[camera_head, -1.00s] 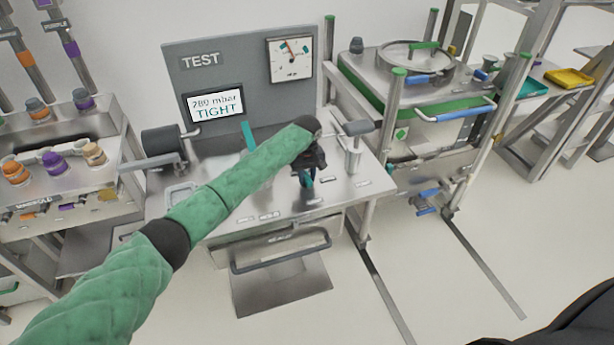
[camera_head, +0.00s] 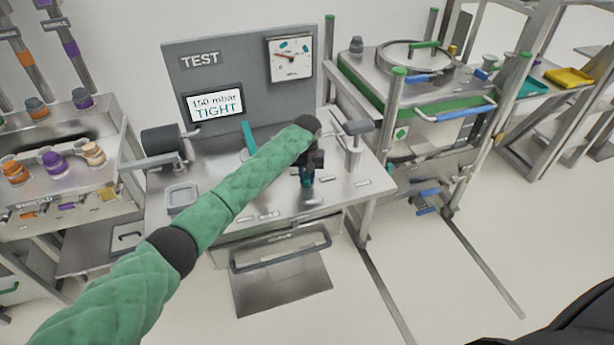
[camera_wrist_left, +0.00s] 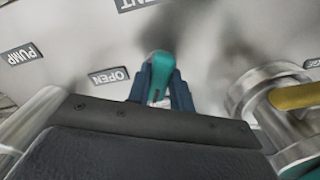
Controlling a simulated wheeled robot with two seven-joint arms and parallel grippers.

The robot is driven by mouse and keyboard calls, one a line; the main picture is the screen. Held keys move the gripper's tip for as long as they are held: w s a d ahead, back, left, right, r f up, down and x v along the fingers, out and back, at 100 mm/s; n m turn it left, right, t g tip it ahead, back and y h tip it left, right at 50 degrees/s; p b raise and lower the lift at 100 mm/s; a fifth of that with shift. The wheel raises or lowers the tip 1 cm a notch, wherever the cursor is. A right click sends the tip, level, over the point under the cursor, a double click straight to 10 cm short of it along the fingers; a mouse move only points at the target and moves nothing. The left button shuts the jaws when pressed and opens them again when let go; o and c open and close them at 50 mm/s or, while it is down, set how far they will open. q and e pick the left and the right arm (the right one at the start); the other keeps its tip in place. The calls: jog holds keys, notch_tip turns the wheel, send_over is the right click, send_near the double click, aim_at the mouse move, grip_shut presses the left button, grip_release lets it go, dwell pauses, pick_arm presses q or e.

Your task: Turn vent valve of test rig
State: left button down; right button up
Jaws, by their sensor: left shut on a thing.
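The test rig (camera_head: 340,200) is a metal bench with a grey back panel (camera_head: 240,75). Its screen (camera_head: 214,104) reads about 150 mbar and TIGHT. A round-dial gauge (camera_head: 290,60) sits at the panel's upper right. My left gripper (camera_head: 307,182) is over the bench top, pointing down. In the left wrist view its dark blue fingers (camera_wrist_left: 160,95) are shut on a teal valve handle (camera_wrist_left: 160,68), one on each side. My right gripper is not in view.
Another teal lever (camera_head: 248,134) stands near the back panel. A grey-topped post (camera_head: 355,140) stands close right of my gripper. A black cylinder (camera_head: 160,140) is at the bench's left. A steel vessel (camera_head: 415,62) on a frame is to the right.

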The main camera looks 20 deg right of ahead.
pick_arm(q)
jog(key=m, duration=0.5)
jog(key=shift+m, duration=0.4)
jog(key=m, duration=0.2)
jog(key=shift+m+b, duration=0.3)
jog(key=shift+b, duration=0.05)
jog(key=m, duration=0.3)
jog(key=shift+m+b, duration=0.3)
jog(key=shift+m, duration=0.3)
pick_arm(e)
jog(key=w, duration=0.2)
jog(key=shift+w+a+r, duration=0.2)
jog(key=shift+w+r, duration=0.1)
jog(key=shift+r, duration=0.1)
pick_arm(q)
jog(key=shift+m, duration=0.3)
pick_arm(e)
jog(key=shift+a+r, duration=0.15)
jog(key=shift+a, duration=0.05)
